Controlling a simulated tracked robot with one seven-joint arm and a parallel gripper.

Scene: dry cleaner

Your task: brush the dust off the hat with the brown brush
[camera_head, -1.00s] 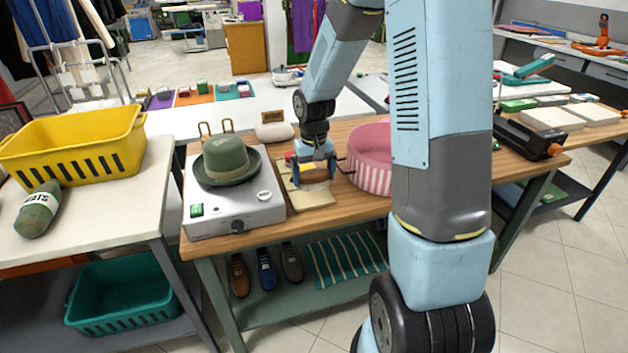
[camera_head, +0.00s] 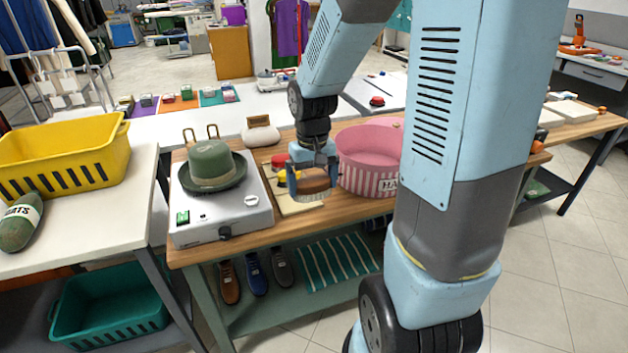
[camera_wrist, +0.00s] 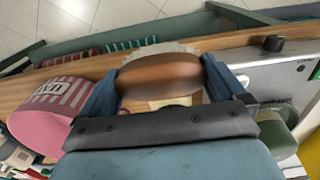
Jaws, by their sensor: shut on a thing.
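The green hat (camera_head: 212,166) sits brim down on a grey metal box with a flat top, on the wooden table. Part of it shows at the right of the wrist view (camera_wrist: 279,133). My gripper (camera_head: 313,181) is to the right of the hat, apart from it, above a beige board. It is shut on the brown brush (camera_wrist: 160,76), which has pale bristles and lies between both fingers in the wrist view. The brush also shows under my gripper in the head view (camera_head: 313,187). I cannot make out dust on the hat.
The grey box (camera_head: 222,222) has a knob at its front. A pink striped hatbox (camera_head: 366,177) stands just right of my gripper. A yellow basket (camera_head: 62,158) is on the left table.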

